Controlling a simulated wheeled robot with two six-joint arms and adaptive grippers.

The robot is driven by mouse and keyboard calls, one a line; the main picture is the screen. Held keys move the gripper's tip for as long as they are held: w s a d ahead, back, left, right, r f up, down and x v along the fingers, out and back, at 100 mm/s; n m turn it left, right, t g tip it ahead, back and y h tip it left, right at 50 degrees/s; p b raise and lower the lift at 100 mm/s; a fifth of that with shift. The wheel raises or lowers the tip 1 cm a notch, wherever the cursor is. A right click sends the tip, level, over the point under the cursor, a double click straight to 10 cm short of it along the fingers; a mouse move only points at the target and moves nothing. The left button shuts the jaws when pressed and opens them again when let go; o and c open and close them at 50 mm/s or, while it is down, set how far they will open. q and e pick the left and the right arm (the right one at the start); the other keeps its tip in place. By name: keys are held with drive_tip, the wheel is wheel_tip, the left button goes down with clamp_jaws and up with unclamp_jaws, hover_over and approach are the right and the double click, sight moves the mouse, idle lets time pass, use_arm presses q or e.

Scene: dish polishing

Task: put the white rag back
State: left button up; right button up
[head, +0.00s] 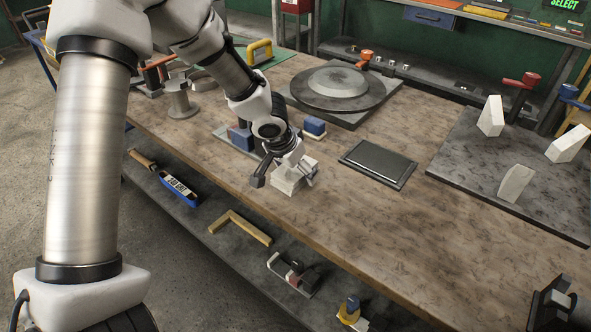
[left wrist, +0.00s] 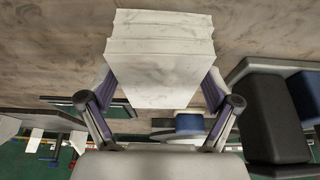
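The white rag (head: 289,182) is a thick folded stack. In the head view it is at the near side of the wooden bench, and I cannot tell whether it touches the top. My left gripper (head: 284,168) reaches down to it. In the left wrist view the rag (left wrist: 160,60) sits between the two fingers of the left gripper (left wrist: 160,103), whose pads lie against its sides. The gripper seems shut on it, though the rag covers part of the contact. My right gripper is not clearly in either view.
A dark flat tray (head: 378,165) lies right of the rag. A blue-and-white block (head: 314,127) stands behind it. A round dish (head: 337,82) sits on a turntable at the back. White blocks stand on a dark board (head: 465,160). The bench's front right is mostly clear.

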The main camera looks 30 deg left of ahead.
use_arm(q)
drive_tip(key=shift+r, duration=0.1)
drive_tip(key=shift+r+p, duration=0.25)
drive_tip(key=shift+p, duration=0.05)
drive_tip(key=p+v, duration=0.1)
drive_tip(key=v, duration=1)
drive_tip(key=shift+p, duration=0.4)
drive_tip(key=shift+s+r, duration=0.2)
drive_tip(key=shift+r, duration=0.15)
